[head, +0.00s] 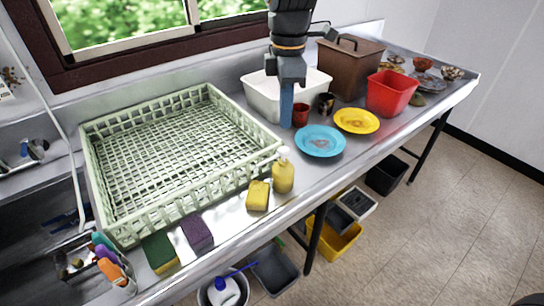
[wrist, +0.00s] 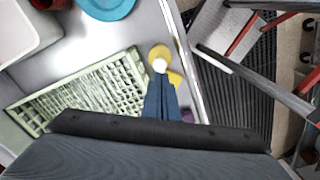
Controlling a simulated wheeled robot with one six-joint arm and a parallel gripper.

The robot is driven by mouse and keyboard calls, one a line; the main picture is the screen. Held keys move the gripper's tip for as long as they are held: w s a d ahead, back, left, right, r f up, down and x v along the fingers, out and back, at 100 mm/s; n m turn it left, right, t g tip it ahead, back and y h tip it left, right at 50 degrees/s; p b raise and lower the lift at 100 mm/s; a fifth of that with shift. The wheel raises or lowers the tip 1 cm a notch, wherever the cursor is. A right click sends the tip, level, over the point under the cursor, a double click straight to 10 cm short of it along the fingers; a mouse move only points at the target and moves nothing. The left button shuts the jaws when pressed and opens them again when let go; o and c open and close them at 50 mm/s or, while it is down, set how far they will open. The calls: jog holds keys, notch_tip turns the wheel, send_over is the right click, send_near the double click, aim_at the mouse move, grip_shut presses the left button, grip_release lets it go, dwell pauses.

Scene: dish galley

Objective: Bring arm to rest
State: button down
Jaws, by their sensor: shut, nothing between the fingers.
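My gripper (head: 286,118) hangs down over the steel counter (head: 345,160) in the head view, in front of the white tub and left of a small red cup. Its blue fingers are together with nothing between them. In the wrist view my gripper (wrist: 161,78) also shows with its fingers closed, pointing toward the yellow soap bottle (wrist: 160,58). Part of the counter behind my arm is hidden.
A pale green dish rack (head: 215,178) fills the counter's left. A turquoise plate (head: 320,141), yellow plate (head: 357,120), red cup (head: 301,114), white tub (head: 258,92), red bin (head: 391,92) and brown bin (head: 349,65) crowd the right. Sponges (head: 258,195) line the front edge.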

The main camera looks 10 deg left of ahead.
jog(key=s+d+f+m+b, duration=0.1)
jog(key=s+d+f+m, duration=0.2)
jog(key=d+m, duration=0.4)
jog(key=s+d+f+m+t+b, duration=0.1)
jog(key=d+f+m, duration=0.5)
jog(key=d, duration=0.6)
jog(key=s+d+f+m+b, duration=0.2)
jog(key=s+d+f+m, duration=0.2)
jog(key=d+m, duration=0.4)
jog(key=shift+s+d+f+m, duration=0.2)
jog(key=shift+s+d+m, duration=0.2)
jog(key=shift+s+d, duration=0.25)
jog(key=shift+a, duration=0.15)
